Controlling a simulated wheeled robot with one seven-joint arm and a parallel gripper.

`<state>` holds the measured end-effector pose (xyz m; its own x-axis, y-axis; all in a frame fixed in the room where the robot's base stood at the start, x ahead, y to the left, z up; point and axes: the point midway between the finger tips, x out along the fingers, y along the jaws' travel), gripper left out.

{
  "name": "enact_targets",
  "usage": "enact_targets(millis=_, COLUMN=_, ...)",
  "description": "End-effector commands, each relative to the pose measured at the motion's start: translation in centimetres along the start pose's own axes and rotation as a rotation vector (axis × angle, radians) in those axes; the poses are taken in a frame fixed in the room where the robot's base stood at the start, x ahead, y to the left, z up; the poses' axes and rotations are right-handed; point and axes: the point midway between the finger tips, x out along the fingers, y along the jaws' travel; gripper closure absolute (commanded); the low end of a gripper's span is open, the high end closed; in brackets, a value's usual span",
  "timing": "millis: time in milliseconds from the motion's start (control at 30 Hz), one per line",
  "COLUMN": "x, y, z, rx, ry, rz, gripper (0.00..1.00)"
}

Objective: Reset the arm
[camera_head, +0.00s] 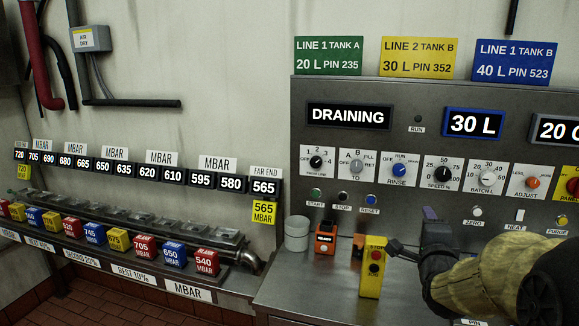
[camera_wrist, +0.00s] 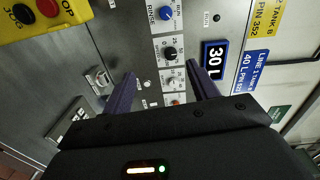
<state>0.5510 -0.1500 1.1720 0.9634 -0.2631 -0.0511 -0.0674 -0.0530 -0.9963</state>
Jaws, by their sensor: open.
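My gripper shows in the wrist view (camera_wrist: 163,88) with its two purple fingers apart and nothing between them. The fingers point toward the grey control panel (camera_wrist: 130,40), rotated in this view, with the row of knobs and the 30 L display (camera_wrist: 214,60) beyond them. In the head view my arm enters at the lower right. A purple finger (camera_head: 430,213) stands in front of the panel (camera_head: 450,110), below the SPEED knob. I cannot tell the exact gap to the panel.
A yellow button box (camera_head: 372,268) stands on the steel counter left of my arm, near a dark link. A white cup (camera_head: 297,234) and an orange-black device (camera_head: 325,240) stand farther left. Coloured MBAR blocks (camera_head: 145,247) line the left shelf. The counter's front left is clear.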

Motion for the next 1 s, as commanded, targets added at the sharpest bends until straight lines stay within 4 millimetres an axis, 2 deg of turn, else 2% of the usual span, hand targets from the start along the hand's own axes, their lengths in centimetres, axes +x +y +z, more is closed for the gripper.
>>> enact_targets(millis=367, x=-1.7, y=2.6, z=3.0, rx=-0.254, ry=-0.089, rz=0.199, gripper=0.41)
enact_targets(millis=567, x=-4.1, y=5.0, z=5.2, rx=-0.493, ry=-0.208, rz=0.368, gripper=0.41)
enact_targets(millis=767, x=-9.7, y=8.1, z=8.1, rx=-0.863, ry=-0.479, rz=0.588, gripper=0.41)
enact_targets(millis=1000, x=-18.6, y=10.6, z=9.8, rx=-1.275, ry=-0.936, rz=0.759, gripper=0.41)
